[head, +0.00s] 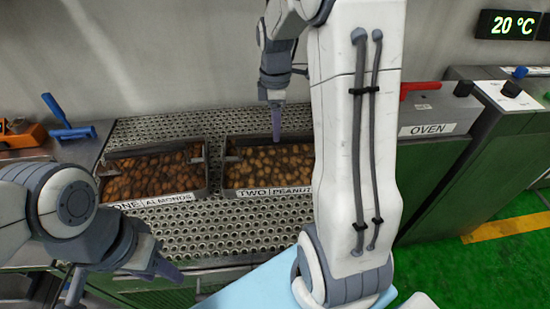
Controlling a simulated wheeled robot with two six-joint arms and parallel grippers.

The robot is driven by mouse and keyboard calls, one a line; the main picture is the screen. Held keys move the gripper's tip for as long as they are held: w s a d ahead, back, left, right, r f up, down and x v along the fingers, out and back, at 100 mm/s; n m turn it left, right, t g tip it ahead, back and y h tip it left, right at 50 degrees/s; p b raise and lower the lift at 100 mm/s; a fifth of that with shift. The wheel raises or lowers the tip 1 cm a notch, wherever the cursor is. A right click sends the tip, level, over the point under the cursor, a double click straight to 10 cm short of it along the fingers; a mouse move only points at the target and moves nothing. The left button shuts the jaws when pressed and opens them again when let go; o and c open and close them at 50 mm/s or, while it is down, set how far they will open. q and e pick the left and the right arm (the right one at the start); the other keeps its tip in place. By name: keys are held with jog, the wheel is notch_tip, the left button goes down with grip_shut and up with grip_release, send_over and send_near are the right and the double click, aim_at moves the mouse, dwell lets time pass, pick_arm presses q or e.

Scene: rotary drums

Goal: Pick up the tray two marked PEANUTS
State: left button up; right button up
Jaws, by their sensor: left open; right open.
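The tray two (262,192), labelled "TWO" and "PEANUT" with the last letter hidden, sits on the perforated metal surface and is full of brown nuts. My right arm covers its right end. My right gripper (276,128) is open, with a dark finger pointing down at the tray's back edge; whether it touches cannot be told. My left gripper (128,285) is open and empty at the lower left, in front of and below the trays, apart from tray two.
Tray one (160,199), marked ALMONDS, stands close to the left of tray two. A blue-handled tool (68,128) and an orange device (22,136) lie further left. The oven (432,130) with a red handle is right. Perforated surface (240,228) is free before the trays.

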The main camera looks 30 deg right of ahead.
notch_tip(320, 180, down, 3)
jog(key=shift+f, duration=0.15)
send_over(276, 165)
jog(key=shift+f+p, duration=0.3)
jog(key=shift+f, duration=2.35)
grip_shut()
jog(key=shift+r, duration=0.15)
